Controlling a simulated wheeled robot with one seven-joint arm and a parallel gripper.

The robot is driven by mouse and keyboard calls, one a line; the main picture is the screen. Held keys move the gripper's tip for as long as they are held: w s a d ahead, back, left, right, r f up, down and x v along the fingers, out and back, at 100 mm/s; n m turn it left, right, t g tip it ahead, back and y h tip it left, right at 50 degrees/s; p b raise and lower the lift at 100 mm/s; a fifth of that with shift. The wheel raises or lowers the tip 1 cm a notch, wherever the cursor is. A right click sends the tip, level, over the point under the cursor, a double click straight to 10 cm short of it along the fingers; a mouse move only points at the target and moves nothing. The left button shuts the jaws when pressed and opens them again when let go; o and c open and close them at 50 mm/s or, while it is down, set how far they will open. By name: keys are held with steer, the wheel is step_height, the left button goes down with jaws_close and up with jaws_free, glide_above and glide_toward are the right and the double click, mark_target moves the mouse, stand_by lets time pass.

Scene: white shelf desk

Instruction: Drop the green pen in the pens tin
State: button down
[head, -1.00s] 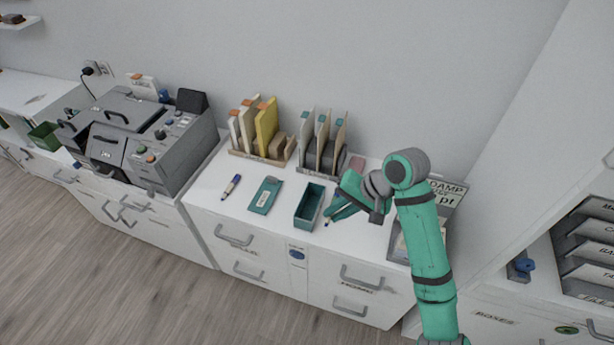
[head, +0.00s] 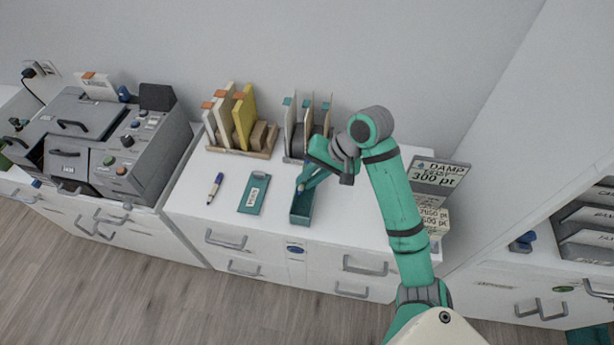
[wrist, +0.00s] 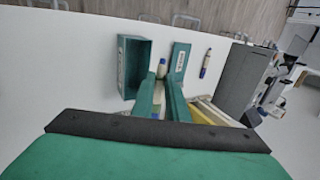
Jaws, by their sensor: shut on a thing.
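My gripper (head: 303,186) is shut on a pen (wrist: 162,68), which looks pale with a blue end; I see no clear green on it. The fingers partly hide it. The open teal tin (head: 302,213) stands on the white desk top. In the head view the fingers and pen overlap the tin's back end, from above. In the wrist view the tin (wrist: 122,70) is just left of the fingers, and the pen shows beside its wall, not inside it. I cannot tell the height of the pen over the desk.
A flat teal piece with a white label (head: 253,195) lies left of the tin. A white and blue pen (head: 215,188) lies further left. Book and file racks (head: 242,145) stand behind. A grey machine (head: 110,150) is at left, a sign (head: 437,177) at right.

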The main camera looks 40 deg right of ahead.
steer(key=shift+a, duration=0.15)
steer(key=shift+f, duration=0.1)
step_height(320, 180, down, 7)
steer(key=shift+s+f, duration=0.15)
steer(key=shift+f, duration=0.05)
steer(key=c, duration=1.7)
jaws_free()
steer(key=shift+o, duration=0.2)
steer(key=v, duration=1)
steer(key=shift+r, duration=0.35)
steer(key=shift+s, duration=0.1)
